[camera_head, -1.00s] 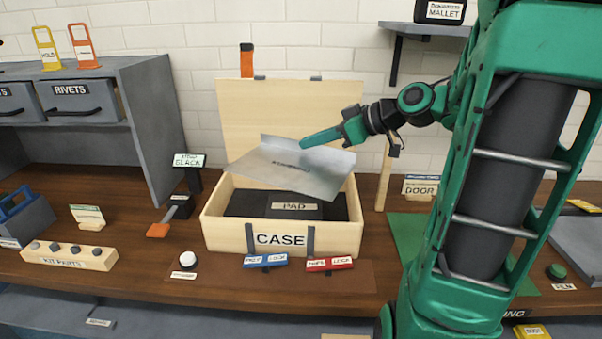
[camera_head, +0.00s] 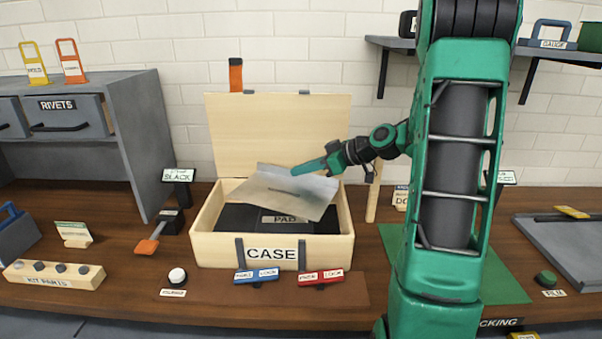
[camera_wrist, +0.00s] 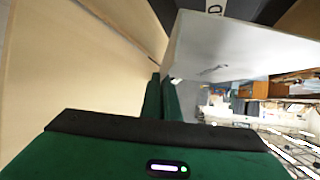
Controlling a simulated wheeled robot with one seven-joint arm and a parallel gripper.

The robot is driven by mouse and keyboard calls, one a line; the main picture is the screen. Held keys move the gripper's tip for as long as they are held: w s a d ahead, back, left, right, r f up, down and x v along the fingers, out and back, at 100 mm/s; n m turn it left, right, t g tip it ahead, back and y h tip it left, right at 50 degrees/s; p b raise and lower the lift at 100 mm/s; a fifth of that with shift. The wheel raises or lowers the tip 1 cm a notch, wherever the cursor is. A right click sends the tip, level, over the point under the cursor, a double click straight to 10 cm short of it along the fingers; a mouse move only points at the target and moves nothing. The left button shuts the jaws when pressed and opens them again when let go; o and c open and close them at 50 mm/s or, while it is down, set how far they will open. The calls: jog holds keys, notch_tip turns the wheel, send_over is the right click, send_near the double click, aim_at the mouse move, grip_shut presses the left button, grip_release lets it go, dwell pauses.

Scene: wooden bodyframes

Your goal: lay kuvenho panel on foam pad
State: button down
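A pale grey sheet-metal panel (camera_head: 280,192) with a bent-up back edge and a small dark mark is held tilted above the open case. My gripper (camera_head: 322,165) is shut on it at its back edge; in the wrist view the green fingers (camera_wrist: 165,98) meet at the panel (camera_wrist: 220,45). The dark foam pad (camera_head: 237,218), labelled PAD, lies inside the wooden case (camera_head: 212,249). The panel hangs over the rear part of the pad and hides some of it. I cannot tell whether its lowest corner touches the pad.
The case lid (camera_head: 276,130) stands open behind. A blue latch (camera_head: 256,275) and a red latch (camera_head: 320,277) lie in front of the case. A grey cabinet (camera_head: 105,125) stands left, and a green mat (camera_head: 485,265) lies right.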

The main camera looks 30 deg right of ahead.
jog(key=shift+f, duration=0.3)
jog(key=shift+f, duration=0.6)
jog(key=c, duration=2)
grip_release()
jog(key=shift+r, duration=0.2)
jog(key=v, duration=0.8)
jog(key=shift+w+a+r, duration=0.1)
jog(key=shift+w+r, duration=0.05)
jog(key=shift+r, duration=0.15)
